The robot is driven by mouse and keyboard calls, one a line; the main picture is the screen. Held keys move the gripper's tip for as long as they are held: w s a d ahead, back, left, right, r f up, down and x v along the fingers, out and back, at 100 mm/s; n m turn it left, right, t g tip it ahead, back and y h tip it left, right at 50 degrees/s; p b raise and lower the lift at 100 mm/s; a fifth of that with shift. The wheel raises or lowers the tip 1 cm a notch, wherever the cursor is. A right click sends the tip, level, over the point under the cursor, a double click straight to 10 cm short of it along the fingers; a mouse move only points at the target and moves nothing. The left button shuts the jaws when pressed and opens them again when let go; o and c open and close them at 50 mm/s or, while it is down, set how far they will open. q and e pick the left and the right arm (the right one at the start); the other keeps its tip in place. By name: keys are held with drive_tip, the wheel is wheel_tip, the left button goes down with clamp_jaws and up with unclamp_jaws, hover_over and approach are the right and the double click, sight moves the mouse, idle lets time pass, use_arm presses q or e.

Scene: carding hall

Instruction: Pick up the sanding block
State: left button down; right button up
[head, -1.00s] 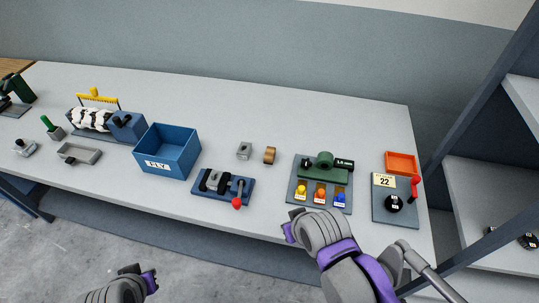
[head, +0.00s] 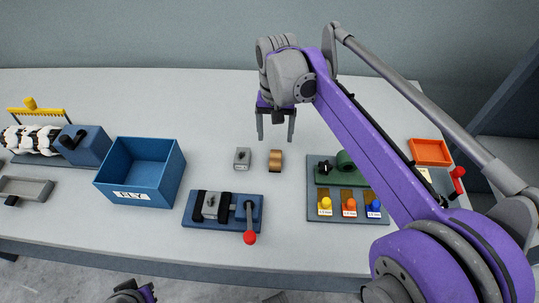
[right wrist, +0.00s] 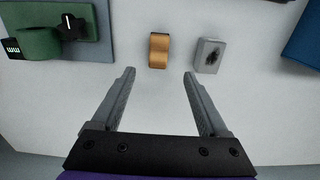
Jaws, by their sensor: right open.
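A small tan-brown block with a rounded form (head: 275,161), apparently the sanding block, stands on the light grey table (head: 215,105). In the right wrist view the tan block (right wrist: 159,50) lies just beyond my fingertips, near the middle. My right gripper (head: 276,137) points down above the table, behind the block in the head view. It also shows in the right wrist view (right wrist: 159,75), open and empty, its two fingers wide apart. My left gripper (head: 148,293) is only partly visible at the bottom edge; its jaws are unclear.
A small grey block (head: 242,158) stands close left of the tan block. A blue bin (head: 140,195), a blue fixture with a red-knobbed lever (head: 225,223) and a board with coloured knobs (head: 320,212) are around. The table behind is clear.

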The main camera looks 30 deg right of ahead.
sight(276, 157)
drive_tip(key=f, duration=0.4)
drive_tip(key=shift+s, duration=0.35)
drive_tip(key=shift+f+b, duration=0.5)
drive_tip(key=shift+f, duration=2.4)
clamp_jaws()
